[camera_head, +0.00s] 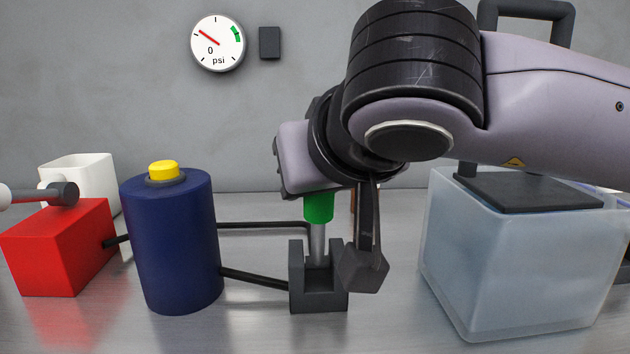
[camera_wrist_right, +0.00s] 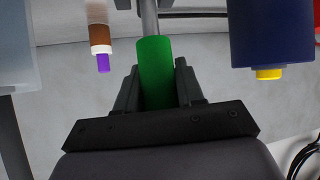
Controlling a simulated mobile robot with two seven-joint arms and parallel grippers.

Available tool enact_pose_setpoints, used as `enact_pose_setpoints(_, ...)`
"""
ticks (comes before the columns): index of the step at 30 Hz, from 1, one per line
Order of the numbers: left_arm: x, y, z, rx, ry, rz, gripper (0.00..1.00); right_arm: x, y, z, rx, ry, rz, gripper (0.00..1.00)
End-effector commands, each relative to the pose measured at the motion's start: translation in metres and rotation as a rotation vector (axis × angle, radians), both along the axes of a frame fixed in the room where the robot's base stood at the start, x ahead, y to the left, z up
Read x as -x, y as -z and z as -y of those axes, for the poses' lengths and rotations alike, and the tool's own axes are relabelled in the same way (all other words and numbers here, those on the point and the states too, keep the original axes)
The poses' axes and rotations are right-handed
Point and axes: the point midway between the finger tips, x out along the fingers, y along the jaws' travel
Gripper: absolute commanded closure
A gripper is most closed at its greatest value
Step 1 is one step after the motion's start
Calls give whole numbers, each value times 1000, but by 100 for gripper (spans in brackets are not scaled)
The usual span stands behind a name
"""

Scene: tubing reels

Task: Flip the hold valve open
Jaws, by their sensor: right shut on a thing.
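The hold valve is a dark grey U-shaped bracket (camera_head: 318,298) with a metal lever (camera_head: 318,243) standing about upright in it. The lever ends in a green grip (camera_head: 318,208). My right gripper (camera_head: 318,194) comes down from above and is shut on this grip. In the right wrist view the green grip (camera_wrist_right: 155,72) lies between the two dark fingers of the right gripper (camera_wrist_right: 156,88). The top of the grip is hidden by the gripper in the head view. My left gripper is not in view.
A navy cylinder (camera_head: 172,240) with a yellow cap and a red box (camera_head: 60,250) stand left of the valve, joined by black tubes. A translucent bin (camera_head: 515,265) stands right. A psi gauge (camera_head: 217,43) hangs on the wall, its red needle pointing up-left, away from its green mark.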

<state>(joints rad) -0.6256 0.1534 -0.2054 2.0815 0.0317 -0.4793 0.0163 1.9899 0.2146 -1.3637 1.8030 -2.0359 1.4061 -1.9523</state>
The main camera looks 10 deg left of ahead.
Motion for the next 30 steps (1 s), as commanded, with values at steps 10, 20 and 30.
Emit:
enact_pose_setpoints(10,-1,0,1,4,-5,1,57,0,-1,0,-2,0,1,42)
enact_pose_setpoints(20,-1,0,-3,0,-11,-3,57,18,-15,8,-1,-1,5,42)
enact_pose_setpoints(30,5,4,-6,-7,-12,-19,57,52,-39,24,-3,0,3,42)
